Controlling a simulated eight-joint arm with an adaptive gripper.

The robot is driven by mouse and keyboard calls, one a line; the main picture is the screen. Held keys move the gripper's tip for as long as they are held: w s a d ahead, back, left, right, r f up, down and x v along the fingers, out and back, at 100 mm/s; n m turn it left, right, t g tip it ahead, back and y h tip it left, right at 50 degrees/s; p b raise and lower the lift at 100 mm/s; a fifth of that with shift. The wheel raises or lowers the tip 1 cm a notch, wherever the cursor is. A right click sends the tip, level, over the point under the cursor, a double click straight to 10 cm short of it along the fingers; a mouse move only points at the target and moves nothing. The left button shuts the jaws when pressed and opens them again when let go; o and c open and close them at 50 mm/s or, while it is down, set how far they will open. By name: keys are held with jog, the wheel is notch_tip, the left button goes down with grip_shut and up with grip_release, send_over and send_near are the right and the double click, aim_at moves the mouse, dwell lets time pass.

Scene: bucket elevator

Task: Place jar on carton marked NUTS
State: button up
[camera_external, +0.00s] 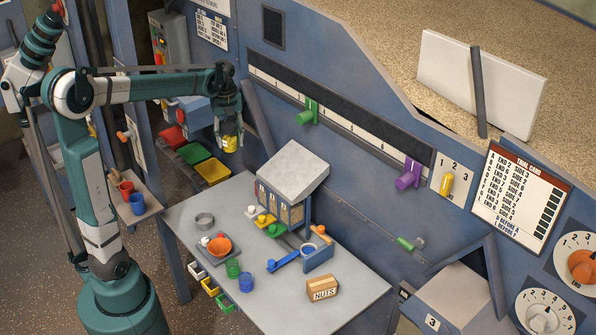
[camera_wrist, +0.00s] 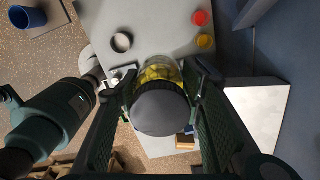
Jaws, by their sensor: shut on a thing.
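The jar (camera_external: 231,143) has clear walls, yellow contents and a grey lid. My gripper (camera_external: 229,133) is shut on it and holds it in the air, beyond the back left of the table. In the wrist view the jar (camera_wrist: 161,108) sits between both fingers, its lid toward the camera. The carton marked NUTS (camera_external: 322,291) is a small tan box on the front right of the table, well apart from the jar. Its top looks bare. A brown patch behind the jar in the wrist view may be the carton, but I cannot tell.
A dispenser with a slanted white lid (camera_external: 293,170) stands at the back. A blue lever (camera_external: 284,262) and holder lie between it and the carton.

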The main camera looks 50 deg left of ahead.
jog(key=w+d+m+p, duration=0.1)
jog(key=w+d+p, duration=0.15)
jog(key=d, duration=1.15)
jog(key=w+d+p, duration=0.1)
jog(key=w+d, duration=0.2)
jog(key=d, duration=1.1)
jog(key=s+d+m+p, duration=0.1)
jog(key=s+d+p, duration=0.15)
jog(key=d, duration=1.15)
jog(key=s+d+p, duration=0.1)
jog(key=s+d, duration=0.3)
jog(key=d, duration=1)
notch_tip(320, 180, down, 18)
jog(key=shift+f+b, duration=0.35)
jog(key=shift+f, duration=2.8)
